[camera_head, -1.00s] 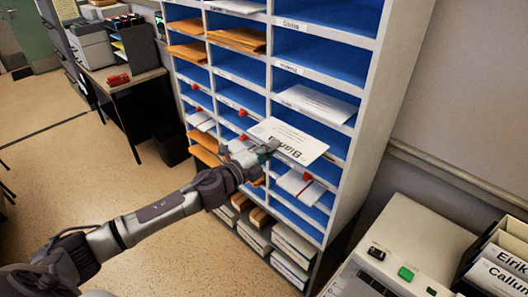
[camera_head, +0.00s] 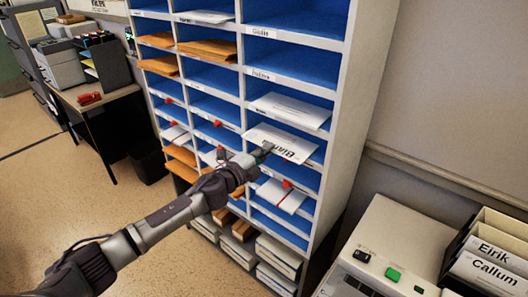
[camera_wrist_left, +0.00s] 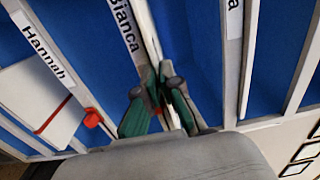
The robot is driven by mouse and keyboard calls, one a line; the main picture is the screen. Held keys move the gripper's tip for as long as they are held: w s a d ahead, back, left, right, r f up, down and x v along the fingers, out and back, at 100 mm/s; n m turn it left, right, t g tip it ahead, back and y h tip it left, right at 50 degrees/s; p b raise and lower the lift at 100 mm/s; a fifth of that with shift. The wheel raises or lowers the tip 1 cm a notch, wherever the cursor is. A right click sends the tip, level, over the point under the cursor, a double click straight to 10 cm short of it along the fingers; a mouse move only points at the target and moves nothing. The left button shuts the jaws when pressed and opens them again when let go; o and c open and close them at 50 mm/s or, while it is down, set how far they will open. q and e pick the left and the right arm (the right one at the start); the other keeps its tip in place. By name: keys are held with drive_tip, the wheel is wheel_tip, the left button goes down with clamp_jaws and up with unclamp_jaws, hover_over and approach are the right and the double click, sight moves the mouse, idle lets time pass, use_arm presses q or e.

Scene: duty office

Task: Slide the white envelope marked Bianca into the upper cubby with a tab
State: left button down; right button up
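The white envelope marked Bianca (camera_head: 282,140) lies nearly flat at the mouth of a blue-lined cubby in the right column, with its far part inside and its near edge at the front. My left gripper (camera_head: 264,150) is shut on its near edge. In the left wrist view the gripper (camera_wrist_left: 160,95) closes on a thin white edge beside the shelf label Bianca (camera_wrist_left: 124,28), and a bit of red shows between the fingers. The label Hannah (camera_wrist_left: 40,48) is on the neighbouring shelf. My right gripper is out of view.
Above is a cubby with a white envelope (camera_head: 290,109); below is one with red-banded envelopes (camera_head: 283,196) and a red tab (camera_head: 286,184). A machine (camera_head: 385,250) and a rack with Eirik and Callum envelopes (camera_head: 490,260) stand at the right.

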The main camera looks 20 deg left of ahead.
use_arm(q)
drive_tip(key=shift+f, duration=0.15)
drive_tip(key=c, duration=0.7)
unclamp_jaws()
drive_tip(key=shift+f+b, duration=0.3)
drive_tip(key=shift+f, duration=0.05)
drive_tip(key=shift+s, duration=0.1)
drive_tip(key=shift+v, duration=4.9)
drive_tip(key=shift+f, duration=0.1)
